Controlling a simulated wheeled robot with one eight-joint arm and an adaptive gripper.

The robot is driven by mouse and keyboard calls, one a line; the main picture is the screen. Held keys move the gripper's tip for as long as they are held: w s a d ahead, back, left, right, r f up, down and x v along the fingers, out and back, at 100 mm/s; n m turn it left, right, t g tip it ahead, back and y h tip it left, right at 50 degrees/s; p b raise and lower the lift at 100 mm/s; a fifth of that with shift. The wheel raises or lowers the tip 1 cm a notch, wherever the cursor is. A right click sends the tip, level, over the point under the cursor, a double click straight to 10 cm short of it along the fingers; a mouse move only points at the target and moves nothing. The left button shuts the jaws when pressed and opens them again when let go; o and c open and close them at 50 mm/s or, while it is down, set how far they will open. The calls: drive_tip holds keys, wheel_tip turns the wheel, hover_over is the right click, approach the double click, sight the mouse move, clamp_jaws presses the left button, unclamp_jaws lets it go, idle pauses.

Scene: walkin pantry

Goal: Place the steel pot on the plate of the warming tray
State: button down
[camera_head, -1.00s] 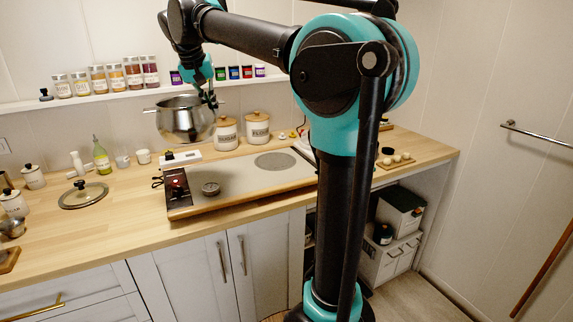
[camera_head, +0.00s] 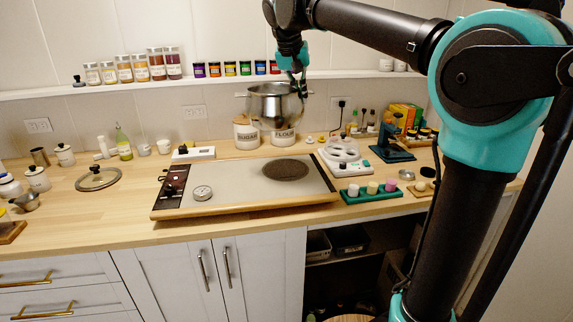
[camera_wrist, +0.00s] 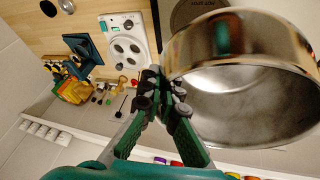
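The steel pot (camera_head: 268,107) hangs upright in the air in the head view, in front of the two canisters and above the back of the warming tray (camera_head: 225,205). The tray's dark round plate (camera_head: 286,169) is bare and lies lower than the pot, slightly to its right in the picture. My gripper (camera_head: 299,90) is at the pot's right side, shut on its side handle. In the wrist view the fingers (camera_wrist: 165,92) close at the pot's rim (camera_wrist: 235,22); the handle is mostly hidden between them. Part of the plate (camera_wrist: 188,14) shows beyond the pot.
A white device with round wells (camera_head: 343,155) and a green holder with colored cups (camera_head: 372,189) stand right of the tray. Sugar and flour canisters (camera_head: 247,133) stand behind it, a white power strip (camera_head: 193,153) behind left. A glass lid (camera_head: 98,179) lies at left on the open counter.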

sight(291, 120)
wheel_tip(291, 120, down, 18)
drive_tip(key=shift+f, duration=0.25)
idle(0.3)
drive_tip(key=c, duration=2.2)
unclamp_jaws()
drive_tip(key=shift+f, duration=0.15)
drive_tip(key=o, duration=0.5)
drive_tip(key=v, duration=1.2)
drive_tip(key=shift+r, duration=0.25)
